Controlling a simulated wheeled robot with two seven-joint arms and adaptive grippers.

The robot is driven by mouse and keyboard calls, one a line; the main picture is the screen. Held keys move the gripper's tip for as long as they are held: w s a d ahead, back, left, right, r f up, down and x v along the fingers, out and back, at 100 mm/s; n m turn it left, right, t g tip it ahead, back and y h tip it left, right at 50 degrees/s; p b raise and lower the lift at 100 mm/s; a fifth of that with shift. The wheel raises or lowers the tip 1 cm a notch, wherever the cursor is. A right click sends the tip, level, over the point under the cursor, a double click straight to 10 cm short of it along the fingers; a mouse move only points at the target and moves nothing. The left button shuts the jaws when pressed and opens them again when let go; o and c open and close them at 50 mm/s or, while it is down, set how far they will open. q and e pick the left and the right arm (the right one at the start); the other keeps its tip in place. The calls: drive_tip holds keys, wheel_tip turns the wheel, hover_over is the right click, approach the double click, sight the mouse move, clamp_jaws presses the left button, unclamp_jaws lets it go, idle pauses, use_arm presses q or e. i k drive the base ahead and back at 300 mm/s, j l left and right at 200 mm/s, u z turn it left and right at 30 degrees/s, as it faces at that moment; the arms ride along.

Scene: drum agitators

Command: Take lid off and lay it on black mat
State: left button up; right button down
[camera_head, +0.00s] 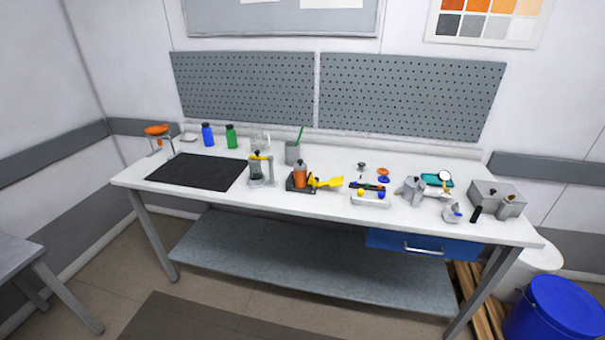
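A black mat (197,172) lies flat and bare on the left part of the white bench. To its right stands a small grey device (261,172) with a dark vessel and a bit of yellow on top. Right of that is an orange vessel (300,175) with a dark knob-like top, on a dark base. A grey metal pot (411,190) with a dark part stands farther right. The objects are small here, and I cannot tell which top is the lid. Neither of my grippers is in view.
The white bench (225,203) is crowded from its middle to the right. A yellow scoop (327,182), a grey box (498,197), blue (207,134) and green (231,136) bottles and a cup (292,153) stand on it. A blue drawer (425,245) hangs below; a blue bucket (553,309) stands right.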

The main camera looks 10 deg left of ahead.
sight(300, 165)
drive_tip(key=i+l+u, duration=0.15)
drive_tip(key=i+l, duration=0.8)
